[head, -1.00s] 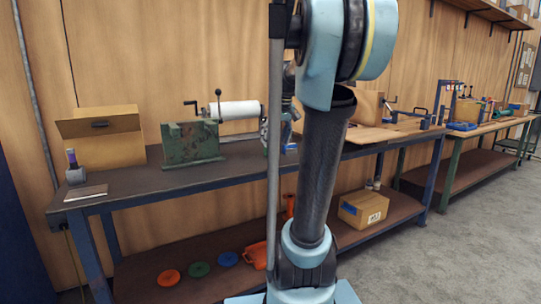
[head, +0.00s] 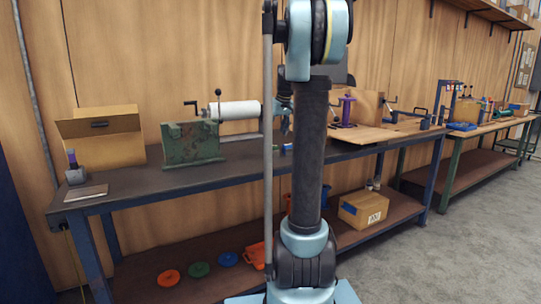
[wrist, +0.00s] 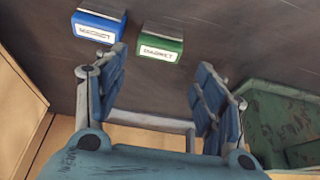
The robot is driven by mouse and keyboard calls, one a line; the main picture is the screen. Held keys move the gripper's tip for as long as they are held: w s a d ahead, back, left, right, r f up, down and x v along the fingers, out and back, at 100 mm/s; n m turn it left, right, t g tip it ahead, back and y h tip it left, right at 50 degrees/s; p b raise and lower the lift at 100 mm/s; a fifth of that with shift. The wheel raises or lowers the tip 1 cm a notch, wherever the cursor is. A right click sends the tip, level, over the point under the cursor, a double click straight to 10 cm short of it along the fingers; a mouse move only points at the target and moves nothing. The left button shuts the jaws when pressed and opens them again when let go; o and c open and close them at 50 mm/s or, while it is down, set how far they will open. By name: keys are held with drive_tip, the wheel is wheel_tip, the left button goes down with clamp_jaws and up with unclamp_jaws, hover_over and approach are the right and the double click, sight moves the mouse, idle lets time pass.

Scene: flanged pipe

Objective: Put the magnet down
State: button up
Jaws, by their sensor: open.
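Two small blocks labelled MAGNET lie on the dark bench top in the wrist view: a blue block (wrist: 97,27) on the left and a green block (wrist: 159,44) to its right. In the head view the blue block (head: 287,148) shows small beside my arm. My gripper (wrist: 160,68) is open, with nothing between its fingers. Both blocks lie beyond the fingertips, apart from them. In the head view my gripper (head: 285,112) is partly hidden behind my arm and a grey pole, above the bench.
An open cardboard box (head: 101,138) stands further left. A purple-handled tool (head: 347,110) stands at the right. Coloured rings lie on the lower shelf.

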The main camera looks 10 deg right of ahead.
sight(272, 147)
drive_tip(key=x, duration=1.1)
drive_tip(key=shift+w+f, duration=0.1)
drive_tip(key=c, duration=1)
